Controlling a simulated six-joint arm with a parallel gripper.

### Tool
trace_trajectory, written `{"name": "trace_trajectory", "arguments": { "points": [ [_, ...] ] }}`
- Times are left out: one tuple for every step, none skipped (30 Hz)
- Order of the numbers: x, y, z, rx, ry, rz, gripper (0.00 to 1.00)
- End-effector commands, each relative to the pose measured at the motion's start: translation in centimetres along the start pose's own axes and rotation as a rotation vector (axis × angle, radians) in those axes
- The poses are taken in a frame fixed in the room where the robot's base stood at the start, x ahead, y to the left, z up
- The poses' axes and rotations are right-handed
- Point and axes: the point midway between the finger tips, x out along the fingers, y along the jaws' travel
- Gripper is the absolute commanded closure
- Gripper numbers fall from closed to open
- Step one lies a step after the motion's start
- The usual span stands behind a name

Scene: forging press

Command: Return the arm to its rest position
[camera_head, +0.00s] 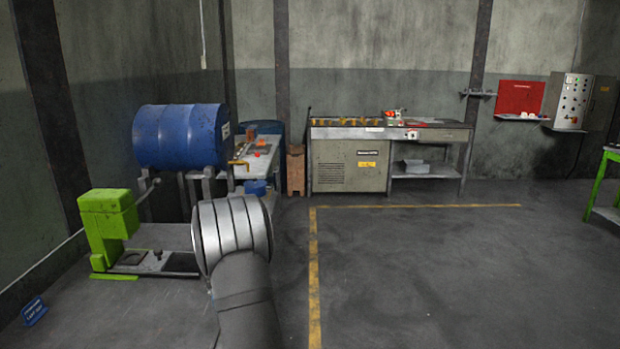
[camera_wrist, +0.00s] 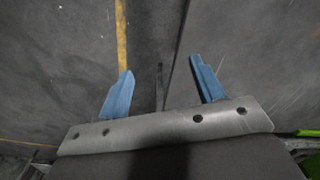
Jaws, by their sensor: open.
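My gripper (camera_wrist: 165,88) shows in the wrist view with its two blue fingers spread wide apart. Nothing is between the fingers, only dark floor beyond them with a yellow line. In the head view a grey, ribbed, rounded link of my arm rises from the bottom, left of centre. My gripper does not show in that view.
A green machine (camera_head: 108,225) stands at the left, with a blue drum (camera_head: 180,136) on a stand behind it. A workbench (camera_head: 345,165) is against the back wall, and a side table (camera_head: 262,158) stands left of it. The floor (camera_head: 430,270) right of the yellow line is clear.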

Motion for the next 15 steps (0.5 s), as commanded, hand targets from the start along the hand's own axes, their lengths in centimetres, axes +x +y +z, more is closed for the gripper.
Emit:
{"name": "trace_trajectory", "arguments": {
  "points": [
    [0.2, 1.1, 0.4, 0.021, -0.001, 0.0, 0.38],
    [0.3, 1.6, 0.6, 0.031, -0.001, 0.0, 0.38],
    [0.5, 2.4, 0.8, 0.046, -0.002, 0.0, 0.38],
    [0.6, 2.9, 1.1, 0.056, -0.002, 0.0, 0.38],
    [0.8, 3.4, 1.2, 0.066, -0.002, 0.0, 0.38],
    [1.0, 4.1, 1.6, 0.078, -0.002, 0.0, 0.38],
    [1.1, 4.5, 1.8, 0.087, -0.002, 0.0, 0.38],
    [1.3, 4.9, 2.0, 0.094, -0.002, 0.0, 0.38],
    [1.5, 5.4, 2.3, 0.104, -0.003, 0.0, 0.38],
    [1.6, 5.8, 2.5, 0.112, -0.002, 0.0, 0.38],
    [1.7, 6.1, 2.6, 0.118, -0.001, 0.0, 0.38],
    [1.8, 6.4, 2.8, 0.125, -0.001, 0.0, 0.38],
    [1.9, 6.6, 3.0, 0.129, -0.001, 0.0, 0.38],
    [2.0, 6.8, 3.1, 0.133, -0.002, 0.0, 0.38],
    [2.0, 7.0, 3.2, 0.138, -0.002, 0.0, 0.38]
  ]
}}
